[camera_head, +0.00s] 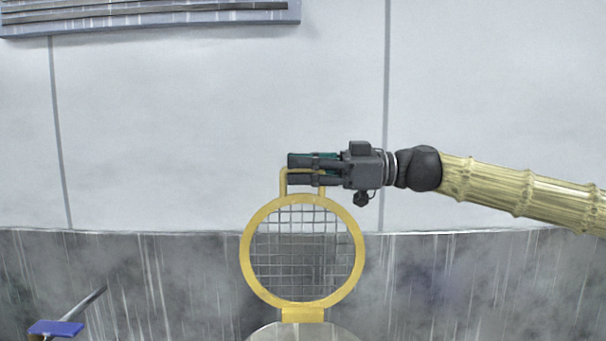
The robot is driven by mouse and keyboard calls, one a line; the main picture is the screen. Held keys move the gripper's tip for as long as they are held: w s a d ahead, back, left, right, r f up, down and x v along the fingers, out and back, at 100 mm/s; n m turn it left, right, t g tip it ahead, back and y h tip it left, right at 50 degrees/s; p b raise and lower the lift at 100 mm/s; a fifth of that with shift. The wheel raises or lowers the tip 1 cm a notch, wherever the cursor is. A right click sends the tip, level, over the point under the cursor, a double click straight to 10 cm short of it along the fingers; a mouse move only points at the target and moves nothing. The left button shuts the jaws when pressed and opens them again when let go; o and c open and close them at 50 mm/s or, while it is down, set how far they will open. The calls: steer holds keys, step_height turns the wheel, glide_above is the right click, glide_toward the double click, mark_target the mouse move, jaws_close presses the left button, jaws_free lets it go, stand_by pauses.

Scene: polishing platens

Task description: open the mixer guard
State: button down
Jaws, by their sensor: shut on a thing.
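The mixer guard (247,276) is a round yellow ring with a wire mesh inside. It stands upright in the lower middle of the head view, above a yellow hinge block (302,314). A yellow loop handle (284,182) rises from its top. My gripper (305,168) comes in from the right and is shut on the handle's upper bar. Its dark fingers hide part of the handle. A pale rounded surface (300,332), perhaps the mixer's bowl or top, shows below the hinge and is cut off by the frame's edge.
A grey streaked metal surface (170,285) runs across the bottom. A blue block with a dark rod (57,328) is at the lower left. A ribbed panel (150,14) is on the pale wall at the upper left. Free space surrounds the guard's sides.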

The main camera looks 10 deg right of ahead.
steer(key=shift+s+a+f+n+b, duration=0.15)
steer(key=shift+s+n+b, duration=0.2)
steer(key=shift+s+b, duration=0.65)
steer(key=shift+s+a+n+b, duration=0.25)
steer(key=shift+s+b, duration=0.4)
steer(key=shift+b, duration=0.6)
steer(key=shift+s+a+f+n+b, duration=0.1)
steer(key=shift+s+n+b, duration=0.3)
steer(key=shift+s+b, duration=0.6)
steer(key=shift+w, duration=0.15)
steer(key=c, duration=1.6)
jaws_free()
steer(key=shift+o, duration=0.6)
steer(key=shift+d+r, duration=0.1)
steer(key=shift+d, duration=0.3)
steer(key=v, duration=1.1)
steer(key=shift+d, duration=0.15)
steer(key=shift+r, duration=0.1)
